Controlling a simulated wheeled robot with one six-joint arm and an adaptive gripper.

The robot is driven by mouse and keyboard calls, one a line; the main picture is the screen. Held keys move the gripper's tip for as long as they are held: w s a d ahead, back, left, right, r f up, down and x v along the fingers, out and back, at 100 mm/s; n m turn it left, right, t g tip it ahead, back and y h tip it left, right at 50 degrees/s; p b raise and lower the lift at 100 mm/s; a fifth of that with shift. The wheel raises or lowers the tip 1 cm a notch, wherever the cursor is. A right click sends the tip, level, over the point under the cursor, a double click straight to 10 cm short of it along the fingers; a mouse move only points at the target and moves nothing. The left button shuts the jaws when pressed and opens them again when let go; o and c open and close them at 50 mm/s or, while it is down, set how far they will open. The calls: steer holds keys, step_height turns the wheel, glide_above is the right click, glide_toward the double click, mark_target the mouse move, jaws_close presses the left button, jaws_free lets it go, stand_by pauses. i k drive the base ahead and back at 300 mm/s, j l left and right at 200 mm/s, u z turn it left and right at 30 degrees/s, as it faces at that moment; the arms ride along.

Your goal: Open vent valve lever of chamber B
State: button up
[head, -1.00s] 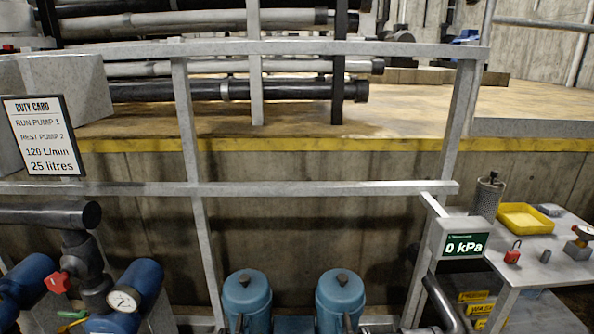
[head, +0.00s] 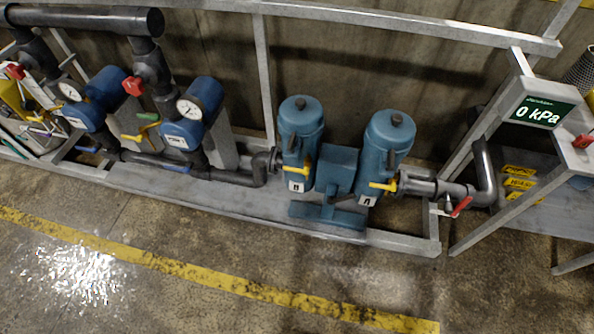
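Two blue upright chambers stand side by side on the low grey skid in the head view, a left one (head: 301,130) and a right one (head: 386,145). The left chamber's small white label (head: 296,186) seems to read B, and the right one's label (head: 366,201) seems to read A; both are too small to be sure. Each has a yellow lever low on its front, the left lever (head: 305,170) and the right lever (head: 386,186). I cannot tell which lever is a vent valve. My gripper is not in view.
A display (head: 541,110) reads 0 kPa at the right, above a pipe with a red lever (head: 461,207). Pumps with gauges (head: 190,108) and red handles stand at the left. A frame rail runs behind. The floor in front is clear, with a yellow line (head: 200,272).

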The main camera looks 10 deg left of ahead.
mark_target(306, 171)
steer(key=u, duration=0.5)
steer(key=i+u, duration=0.15)
steer(key=u, duration=0.25)
steer(key=i+u, duration=0.2)
steer(key=u, duration=0.15)
steer(key=i+u, duration=0.15)
steer(key=u, duration=0.25)
